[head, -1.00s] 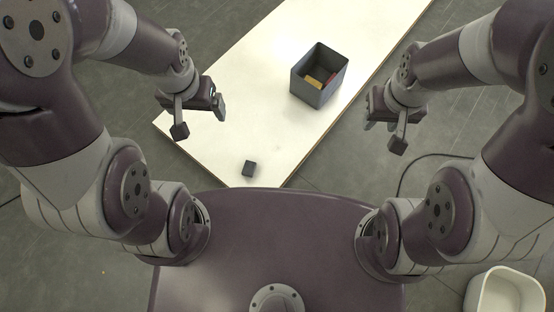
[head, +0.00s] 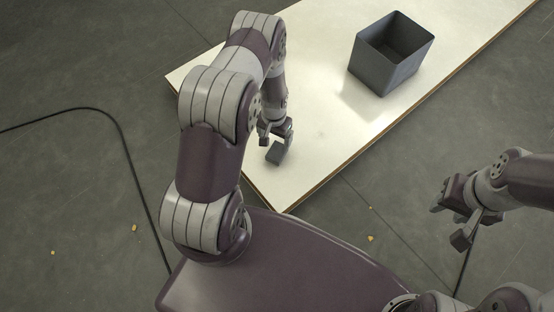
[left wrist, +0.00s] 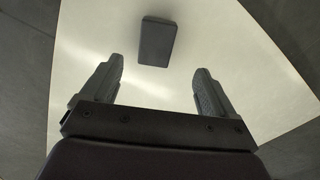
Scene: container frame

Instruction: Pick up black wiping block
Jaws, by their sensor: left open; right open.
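The black wiping block (left wrist: 157,42) lies on the white table (head: 330,130) in the left wrist view, just beyond my fingertips and roughly centred between them. I cannot make it out in the head view, where my left arm and gripper cover that part of the table. My left gripper (head: 275,144) points down over the table near its front corner. It also shows in the left wrist view (left wrist: 160,70), open, with nothing between its fingers. My right gripper (head: 455,222) is open and empty, off the table to the right.
A dark grey open box (head: 391,55) stands on the table at the back right; I see no contents in it. The table between my left gripper and the box is clear. A black cable (head: 125,150) lies on the floor at left, with small yellow bits nearby.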

